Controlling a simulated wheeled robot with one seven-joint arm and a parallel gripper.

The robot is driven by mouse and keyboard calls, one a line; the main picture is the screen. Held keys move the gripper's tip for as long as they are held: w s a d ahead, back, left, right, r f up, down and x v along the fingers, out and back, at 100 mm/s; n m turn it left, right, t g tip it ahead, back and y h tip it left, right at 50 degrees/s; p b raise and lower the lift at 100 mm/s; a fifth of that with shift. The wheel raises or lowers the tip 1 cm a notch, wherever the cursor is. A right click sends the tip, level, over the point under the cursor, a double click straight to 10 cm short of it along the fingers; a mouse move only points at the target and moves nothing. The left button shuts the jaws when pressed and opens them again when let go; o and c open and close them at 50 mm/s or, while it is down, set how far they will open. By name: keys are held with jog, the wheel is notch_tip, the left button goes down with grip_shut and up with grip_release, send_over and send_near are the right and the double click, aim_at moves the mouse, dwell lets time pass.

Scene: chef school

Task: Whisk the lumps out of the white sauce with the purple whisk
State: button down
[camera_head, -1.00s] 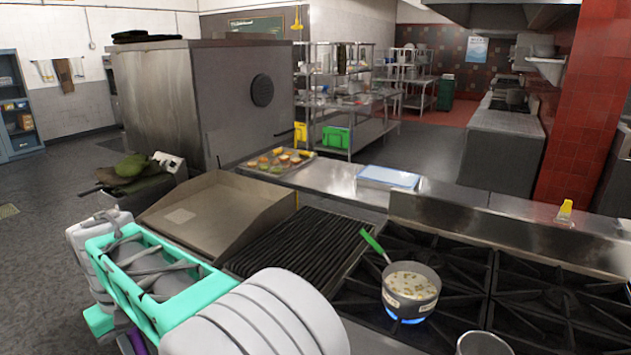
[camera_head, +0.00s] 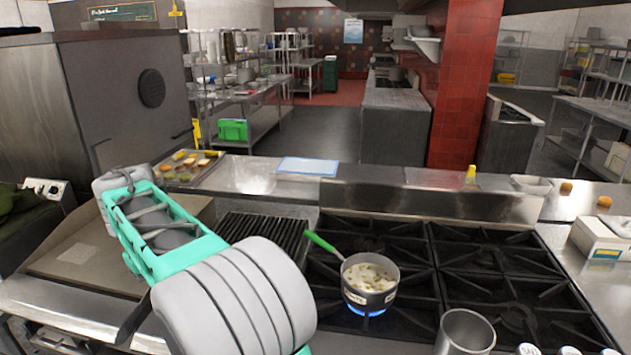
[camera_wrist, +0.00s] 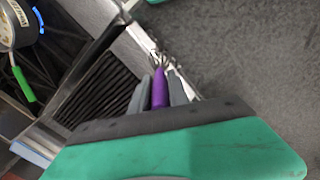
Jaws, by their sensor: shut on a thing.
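The purple whisk (camera_wrist: 160,88) is gripped by its handle in my gripper (camera_wrist: 160,92), with its wire end pointing away from the fingers. The small steel pot (camera_head: 369,297) stands on a stove burner with a blue flame under it, its green handle (camera_head: 322,243) pointing up-left. It holds white sauce (camera_head: 372,275) with pale brownish lumps. The pot also shows at the upper left of the wrist view (camera_wrist: 14,24), apart from the whisk. In the head view my arm is left of the pot; the whisk cannot be made out there.
A dark ribbed grill (camera_head: 265,231) and a flat griddle (camera_head: 88,252) lie left of the burners. A metal container (camera_head: 465,332) stands in front of the pot at right, near several white-topped containers (camera_head: 528,349). A raised steel ledge (camera_head: 425,203) runs behind the stove.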

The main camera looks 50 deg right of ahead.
jog(key=s+d+r+h+p, duration=0.15)
jog(key=d+r, duration=0.25)
jog(key=d, duration=0.6)
jog(key=s+d+r, duration=0.2)
jog(key=d+r, duration=0.1)
jog(key=d, duration=0.8)
jog(key=s+d+r+m+h+p, duration=0.1)
jog(key=s+d+r, duration=0.3)
jog(key=s+d, duration=0.5)
jog(key=s+d+r+h+p, duration=0.1)
jog(key=s+d+r, duration=0.3)
jog(key=s+d, duration=0.45)
notch_tip(320, 180, down, 12)
jog(key=b, duration=0.8)
jog(key=shift+s+f, duration=0.25)
